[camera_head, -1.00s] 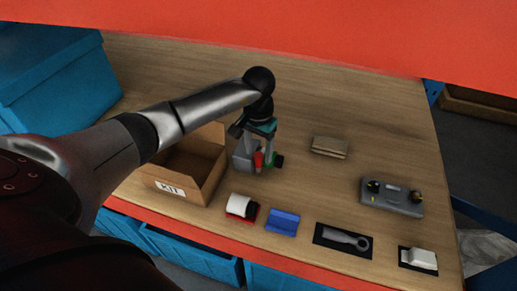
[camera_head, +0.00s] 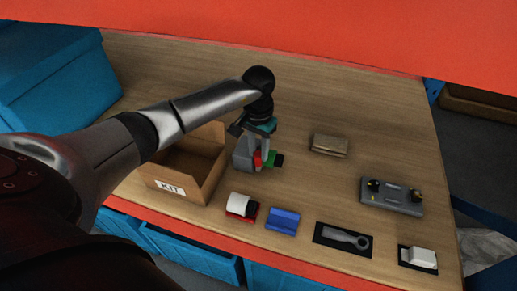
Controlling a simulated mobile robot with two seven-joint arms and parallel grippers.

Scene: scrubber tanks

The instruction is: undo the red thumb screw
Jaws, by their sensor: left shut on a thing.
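The red thumb screw (camera_head: 257,160) shows as a small red part at the right side of a grey block (camera_head: 242,157) on the wooden bench. A green part (camera_head: 275,160) with a dark end sits just right of it. My left gripper (camera_head: 262,157) points down from above, its fingers shut at the red screw. The fingers and wrist hide part of the block and screw, so the exact grip is hard to see. My right gripper is not in view.
An open cardboard box marked KIT (camera_head: 170,187) stands close left of the block. A tan pad (camera_head: 329,145) and a grey device (camera_head: 391,197) lie to the right. A white roll (camera_head: 241,205), blue block (camera_head: 283,220) and wrench (camera_head: 345,237) line the front edge.

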